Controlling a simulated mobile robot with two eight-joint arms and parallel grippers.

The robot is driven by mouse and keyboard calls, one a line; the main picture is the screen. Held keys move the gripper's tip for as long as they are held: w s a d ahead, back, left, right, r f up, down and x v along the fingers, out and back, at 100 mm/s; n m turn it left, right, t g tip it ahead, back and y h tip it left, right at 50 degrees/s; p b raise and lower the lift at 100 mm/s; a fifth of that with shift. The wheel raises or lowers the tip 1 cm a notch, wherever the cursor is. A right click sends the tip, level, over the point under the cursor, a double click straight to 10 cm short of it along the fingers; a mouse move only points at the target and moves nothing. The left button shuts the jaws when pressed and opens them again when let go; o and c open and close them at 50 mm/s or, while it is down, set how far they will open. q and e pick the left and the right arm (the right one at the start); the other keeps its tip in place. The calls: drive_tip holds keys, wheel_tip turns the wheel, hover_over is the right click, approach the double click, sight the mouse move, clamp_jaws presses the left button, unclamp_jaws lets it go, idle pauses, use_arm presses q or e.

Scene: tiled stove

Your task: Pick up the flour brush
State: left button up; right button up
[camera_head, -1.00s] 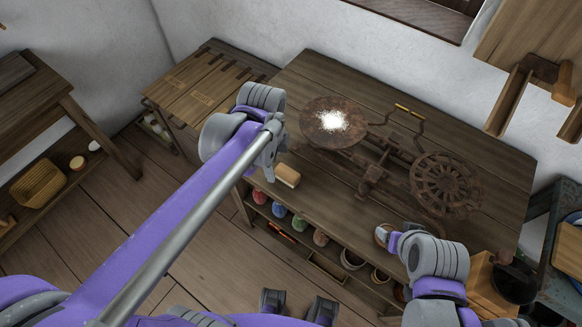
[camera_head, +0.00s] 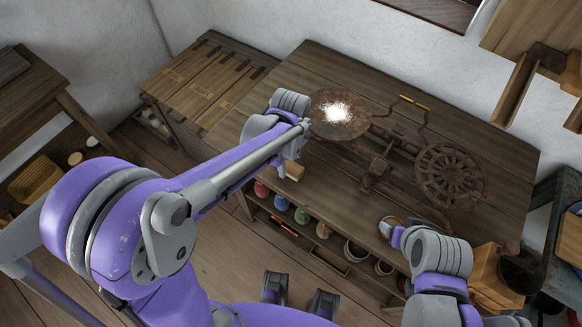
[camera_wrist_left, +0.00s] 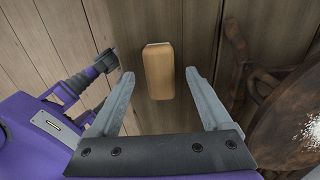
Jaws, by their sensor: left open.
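The flour brush (camera_head: 293,171) is a small tan wooden block near the front left edge of the dark workbench, partly hidden by my left gripper (camera_head: 291,158) in the head view. In the left wrist view the brush (camera_wrist_left: 159,72) lies upright in the picture, with a pale strip at its top end. My left gripper (camera_wrist_left: 160,77) is open and empty. Its two fingers show on either side of the brush, with gaps. Whether the fingertips are down at its height is unclear. My right gripper (camera_head: 390,230) is by the bench's front edge; its jaws are too small to read.
A rusty scale with a round plate (camera_head: 325,118) holding white flour and a spoked wheel (camera_head: 450,175) stands right of the brush. Colored jars (camera_head: 281,204) and bowls sit on the shelf below. A slatted low table (camera_head: 200,82) adjoins at left.

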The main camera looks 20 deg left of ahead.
use_arm(q)
wheel_tip(320, 180, down, 2)
drive_tip(key=shift+f, duration=0.1)
clamp_jaws()
idle(0.5)
